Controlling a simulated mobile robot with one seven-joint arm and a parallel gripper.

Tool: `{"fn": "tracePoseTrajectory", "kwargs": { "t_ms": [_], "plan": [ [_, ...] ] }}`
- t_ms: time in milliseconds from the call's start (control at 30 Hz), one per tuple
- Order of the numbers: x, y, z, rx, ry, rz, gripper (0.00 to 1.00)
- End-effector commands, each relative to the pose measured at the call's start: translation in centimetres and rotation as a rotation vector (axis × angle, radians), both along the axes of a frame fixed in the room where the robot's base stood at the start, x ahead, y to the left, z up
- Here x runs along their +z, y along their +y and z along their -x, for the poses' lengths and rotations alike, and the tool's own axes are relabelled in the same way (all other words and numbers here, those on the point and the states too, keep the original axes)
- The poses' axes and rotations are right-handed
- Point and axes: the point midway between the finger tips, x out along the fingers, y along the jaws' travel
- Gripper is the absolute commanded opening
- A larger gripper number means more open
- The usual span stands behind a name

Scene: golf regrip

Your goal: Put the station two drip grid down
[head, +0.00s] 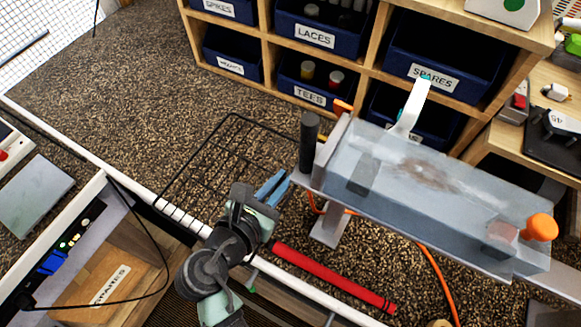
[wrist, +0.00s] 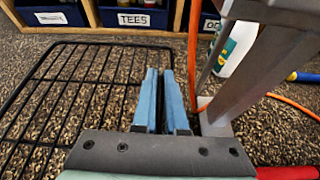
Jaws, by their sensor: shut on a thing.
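The drip grid, a black wire rack (head: 193,160), spans the brown speckled surface left of my gripper (head: 272,187) in the head view. In the wrist view the grid (wrist: 110,43) fills the left half, and its right edge rail runs in between the blue fingers of my gripper (wrist: 165,75). The fingers are shut on that rail. The grid looks roughly level and close to the surface; I cannot tell whether it touches it. Its near right corner is hidden by my gripper. No station number shows.
A grey, partly see-through tank (head: 430,190) with an orange knob (head: 541,227) stands right of my gripper. A red tube (head: 335,278) lies in front. Shelves with blue bins, including TEES (head: 310,95), stand behind. An orange cable (head: 440,275) runs below the tank. The far left surface is clear.

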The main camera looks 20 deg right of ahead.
Motion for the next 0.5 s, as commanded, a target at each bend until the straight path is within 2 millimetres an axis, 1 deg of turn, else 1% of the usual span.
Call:
{"fn": "tracePoseTrajectory", "kwargs": {
  "t_ms": [33, 100, 200, 333, 500],
  "plan": [
    [0.3, -1.0, -0.8, -0.004, -0.002, 0.000, 0.00],
    [0.3, -2.1, -1.7, -0.003, -0.004, 0.000, 0.00],
    [0.2, -3.0, -2.5, 0.000, -0.002, -0.001, 0.00],
    [-0.3, -3.5, -2.8, 0.002, 0.000, 0.000, 0.00],
    [-2.7, -3.5, -2.8, 0.003, 0.002, 0.001, 0.00]
  ]
}}
